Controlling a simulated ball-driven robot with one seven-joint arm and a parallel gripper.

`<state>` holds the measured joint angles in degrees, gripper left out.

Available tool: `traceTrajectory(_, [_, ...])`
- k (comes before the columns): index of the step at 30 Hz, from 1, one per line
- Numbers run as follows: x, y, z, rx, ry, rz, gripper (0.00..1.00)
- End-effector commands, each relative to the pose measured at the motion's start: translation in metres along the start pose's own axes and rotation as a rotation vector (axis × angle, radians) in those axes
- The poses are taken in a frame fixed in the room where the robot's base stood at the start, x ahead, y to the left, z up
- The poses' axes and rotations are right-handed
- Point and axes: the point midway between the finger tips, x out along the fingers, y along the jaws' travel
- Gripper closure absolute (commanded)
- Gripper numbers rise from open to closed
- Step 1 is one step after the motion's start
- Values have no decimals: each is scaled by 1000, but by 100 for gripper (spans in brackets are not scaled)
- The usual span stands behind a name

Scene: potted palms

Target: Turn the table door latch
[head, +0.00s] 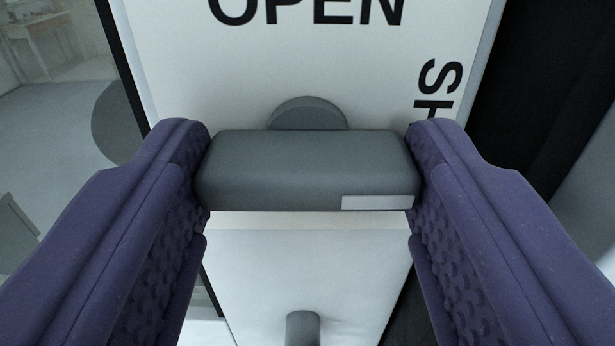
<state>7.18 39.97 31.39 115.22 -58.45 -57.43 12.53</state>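The latch handle (290,170) is a grey rounded bar lying level across the middle of the head view, with a small white label at its lower right. Its round grey base (308,114) shows just above it on a white panel (250,70) marked "OPEN". My gripper (308,170) has its two purple fingers on either side of the bar, one at each end. The fingertips appear to touch the bar's ends, with the bar filling the space between them. The fingers' inner pads are partly hidden at the bar.
A second grey knob or peg (303,328) stands on the white surface below the bar. Vertical letters run down the panel's right side. A dark strip (550,80) lies at right. Open floor (50,130) and a pale table (38,30) show at left.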

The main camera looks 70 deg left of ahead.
Motion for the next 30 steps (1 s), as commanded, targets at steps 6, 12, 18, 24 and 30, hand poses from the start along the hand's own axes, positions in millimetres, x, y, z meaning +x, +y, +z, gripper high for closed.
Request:
traceTrajectory(6, [0, 0, 1, -12, 0, 1, 71])
traceTrajectory(12, [0, 0, 2, -80, 0, 1, 71])
traceTrajectory(18, [0, 0, 5, -219, 1, 0, 71])
traceTrajectory(24, [0, 0, 6, -406, 1, 0, 71])
traceTrajectory(30, [0, 0, 6, -596, 1, 1, 71])
